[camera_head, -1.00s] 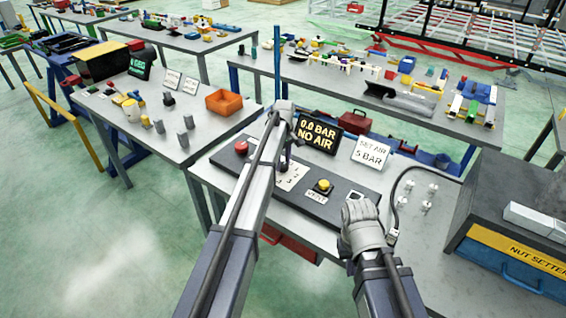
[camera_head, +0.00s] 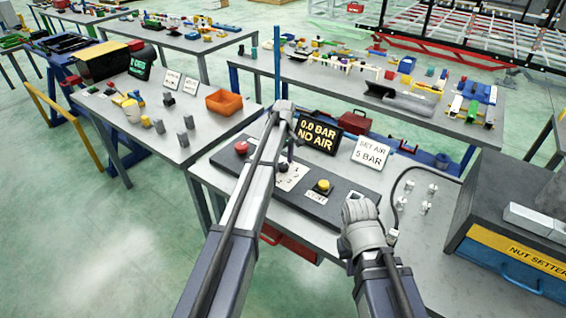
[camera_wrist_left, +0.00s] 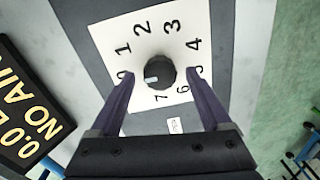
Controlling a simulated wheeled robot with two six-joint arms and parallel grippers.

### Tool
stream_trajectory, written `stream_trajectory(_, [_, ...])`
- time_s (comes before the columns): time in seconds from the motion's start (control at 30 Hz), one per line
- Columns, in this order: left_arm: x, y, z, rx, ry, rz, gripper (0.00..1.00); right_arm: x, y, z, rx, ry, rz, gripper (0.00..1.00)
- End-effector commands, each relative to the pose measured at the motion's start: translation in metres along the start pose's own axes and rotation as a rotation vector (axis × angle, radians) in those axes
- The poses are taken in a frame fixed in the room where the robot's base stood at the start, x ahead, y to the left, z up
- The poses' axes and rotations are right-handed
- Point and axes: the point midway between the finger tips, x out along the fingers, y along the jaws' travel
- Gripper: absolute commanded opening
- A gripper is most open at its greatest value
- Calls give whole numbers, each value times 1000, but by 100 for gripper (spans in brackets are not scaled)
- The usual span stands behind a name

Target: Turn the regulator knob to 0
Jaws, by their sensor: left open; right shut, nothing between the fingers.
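The regulator knob (camera_wrist_left: 158,73) is dark and round, on a white dial plate (camera_wrist_left: 175,35) marked with digits up to 7. A pale mark on the knob points left, toward the 0, which is partly covered by a finger. My left gripper (camera_wrist_left: 160,76) is open, with one finger to each side of the knob; gaps show between fingers and knob. In the head view the dial plate (camera_head: 291,177) is partly behind my left arm, and the knob is hidden. My right gripper (camera_head: 358,207) is shut and empty by the panel's right end.
A sign (camera_head: 318,133) reads "0.0 BAR NO AIR"; a white sign (camera_head: 370,153) reads "SET AIR 5 BAR". A red button (camera_head: 241,147) and a yellow button (camera_head: 323,186) stand on the dark panel (camera_head: 219,162). A drawer cabinet (camera_head: 515,262) stands at right.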

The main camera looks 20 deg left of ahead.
Motion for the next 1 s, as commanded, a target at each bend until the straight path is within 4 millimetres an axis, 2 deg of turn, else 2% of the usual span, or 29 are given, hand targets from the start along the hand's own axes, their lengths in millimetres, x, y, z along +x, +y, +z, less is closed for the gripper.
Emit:
stream_trajectory(0.27, [-27,0,0,0,0,0,81,-27,3,2,-1,0,0,0])
stream_trajectory(0.6, [-70,0,0,0,0,0,81,-70,7,4,-2,0,0,0])
stream_trajectory(0.73, [-77,0,0,0,0,0,81,-76,7,4,-2,0,0,0])
stream_trajectory(1.0, [-76,0,0,0,0,0,81,-75,7,4,-3,0,0,0])
